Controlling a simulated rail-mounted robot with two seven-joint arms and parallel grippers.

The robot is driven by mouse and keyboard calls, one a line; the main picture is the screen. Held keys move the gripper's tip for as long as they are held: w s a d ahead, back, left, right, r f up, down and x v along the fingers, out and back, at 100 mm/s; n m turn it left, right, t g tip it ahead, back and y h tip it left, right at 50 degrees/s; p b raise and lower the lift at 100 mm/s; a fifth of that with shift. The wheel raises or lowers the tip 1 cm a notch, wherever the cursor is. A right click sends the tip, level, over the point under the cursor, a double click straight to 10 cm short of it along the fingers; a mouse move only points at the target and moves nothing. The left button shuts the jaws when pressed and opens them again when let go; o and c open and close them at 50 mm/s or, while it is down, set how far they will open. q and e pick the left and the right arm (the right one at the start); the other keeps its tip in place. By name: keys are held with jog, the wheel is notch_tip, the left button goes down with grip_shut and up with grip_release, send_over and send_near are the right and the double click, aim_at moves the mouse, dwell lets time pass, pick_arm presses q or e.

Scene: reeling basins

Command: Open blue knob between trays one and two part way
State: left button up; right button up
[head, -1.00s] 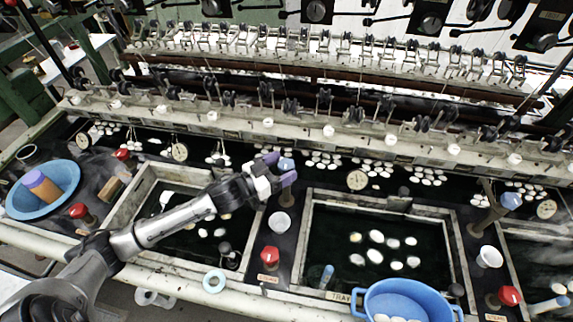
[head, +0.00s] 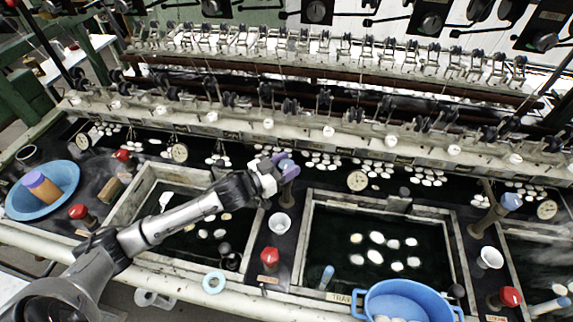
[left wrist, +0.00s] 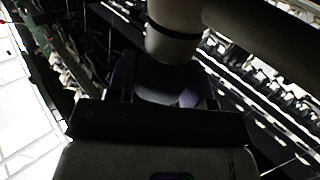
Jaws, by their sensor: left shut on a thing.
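The blue knob (head: 287,163) stands at the back of the dark strip between the left tray (head: 150,190) and the middle tray (head: 308,235). My left gripper (head: 284,168) reaches it from the left, and its purple fingers are shut on the knob. The fingers cover much of the knob, so how far it is turned cannot be told. In the left wrist view the purple fingers (left wrist: 160,88) sit on either side of a dark, rounded thing, in deep shade. My right gripper is not in view.
A white cup (head: 280,223) and a red knob (head: 269,256) stand on the same strip, nearer the front. Another blue knob (head: 511,201) is at the right. A blue basin (head: 375,303) stands at the front edge. A machine rail (head: 330,132) runs behind.

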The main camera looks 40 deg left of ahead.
pick_arm(q)
jog(key=shift+c, duration=1.3)
jog(key=shift+r+n+y+p, duration=0.15)
jog(key=shift+n+y+p, duration=0.65)
jog(key=shift+y, duration=0.3)
jog(key=n+y+p, duration=0.1)
jog(key=n+y, duration=0.1)
jog(key=y, duration=0.1)
jog(key=shift+d+t, duration=0.1)
jog(key=shift+t, duration=0.2)
jog(key=n+y, duration=0.2)
jog(key=y, duration=0.1)
jog(key=shift+f+y+p, duration=0.2)
jog(key=shift+y+p, duration=0.1)
jog(key=shift+n+g+y+b, duration=0.35)
jog(key=shift+n+g+y, duration=0.35)
jog(key=shift+n+y, duration=0.6)
jog(key=shift+y, duration=0.6)
jog(key=o, duration=0.9)
